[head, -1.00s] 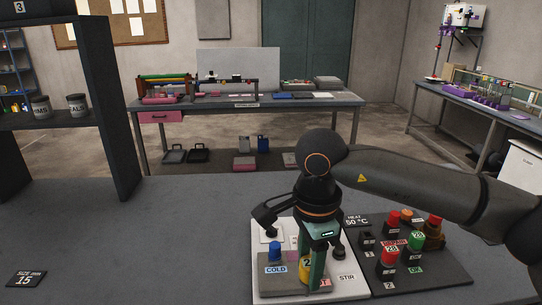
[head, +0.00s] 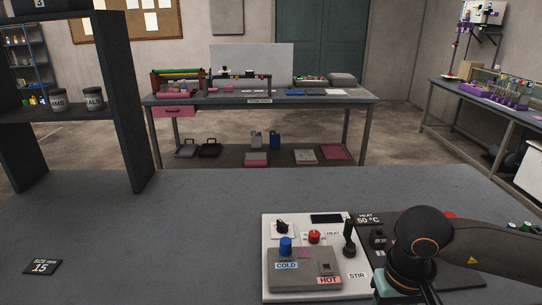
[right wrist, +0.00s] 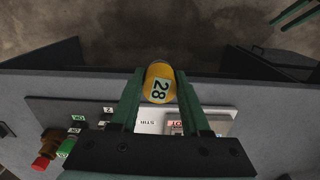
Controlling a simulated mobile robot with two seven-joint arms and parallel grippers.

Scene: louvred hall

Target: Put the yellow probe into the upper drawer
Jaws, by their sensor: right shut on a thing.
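The yellow probe (right wrist: 160,83), marked 28, is between the two green fingers of my right gripper (right wrist: 158,88) in the right wrist view. The gripper is shut on it and holds it above the panel and the table edge. In the head view my right wrist is at the bottom right; the fingers and probe are out of sight there. A pink drawer (head: 173,111) hangs under the far bench; no drawer marked as upper shows. Two green fingers of my left gripper (right wrist: 293,13) show apart at the top right of the wrist view.
A white and grey panel (head: 304,268) with COLD, HOT and STIR labels lies on the near table, beside a dark panel (head: 367,232) of coloured knobs. A dark shelf (head: 128,120) with jars stands left. The table's middle is clear.

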